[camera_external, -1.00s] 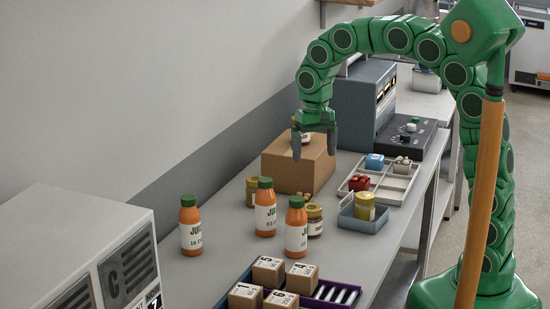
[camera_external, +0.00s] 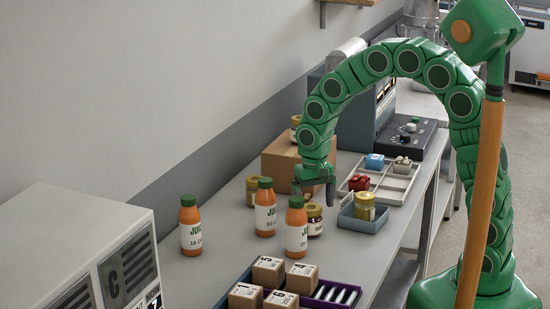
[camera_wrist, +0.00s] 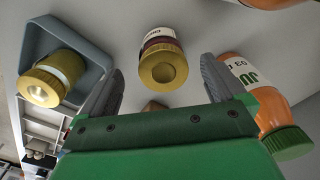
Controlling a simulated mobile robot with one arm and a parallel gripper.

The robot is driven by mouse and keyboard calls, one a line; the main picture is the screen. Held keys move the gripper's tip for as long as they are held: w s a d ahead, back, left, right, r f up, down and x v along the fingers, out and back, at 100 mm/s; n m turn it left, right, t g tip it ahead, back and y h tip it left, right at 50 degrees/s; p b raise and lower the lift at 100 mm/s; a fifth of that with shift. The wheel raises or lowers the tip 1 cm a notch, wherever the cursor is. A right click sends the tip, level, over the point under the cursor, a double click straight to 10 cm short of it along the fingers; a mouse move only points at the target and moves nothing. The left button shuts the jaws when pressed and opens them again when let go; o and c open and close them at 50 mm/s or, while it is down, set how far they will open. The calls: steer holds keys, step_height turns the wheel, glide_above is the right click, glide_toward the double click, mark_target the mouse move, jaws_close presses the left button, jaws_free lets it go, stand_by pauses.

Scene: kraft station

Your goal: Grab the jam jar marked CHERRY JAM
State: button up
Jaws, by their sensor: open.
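A jam jar (camera_external: 315,221) with a gold lid and dark red contents stands on the bench, beside the juice bottles. In the wrist view the jar (camera_wrist: 160,57) lies ahead, between the lines of the two fingers; its white label seems to read CHERRY, upside down and partly cut off by the viewing angle. My gripper (camera_external: 315,194) is open and empty, pointing down just above and behind this jar. Its fingertips show in the wrist view (camera_wrist: 161,76) and appear short of the jar, with no contact visible.
Juice bottles (camera_external: 297,230) stand close left of the jar; one (camera_wrist: 262,100) is beside my right finger. A blue-grey tray (camera_external: 360,224) holds another gold-lidded jar (camera_external: 365,205). A cardboard box (camera_external: 284,158) carries a jar (camera_external: 295,120). A crate of small boxes (camera_external: 240,290) is in front.

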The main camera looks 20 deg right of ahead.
mark_target(311, 222)
steer(key=shift+w+a+f, duration=0.1)
steer(key=shift+f, duration=1.7)
steer(key=shift+w+a+f, duration=0.1)
steer(key=shift+f, duration=1.7)
steer(key=shift+c, duration=0.3)
steer(key=shift+r, duration=0.1)
steer(key=c, duration=1.3)
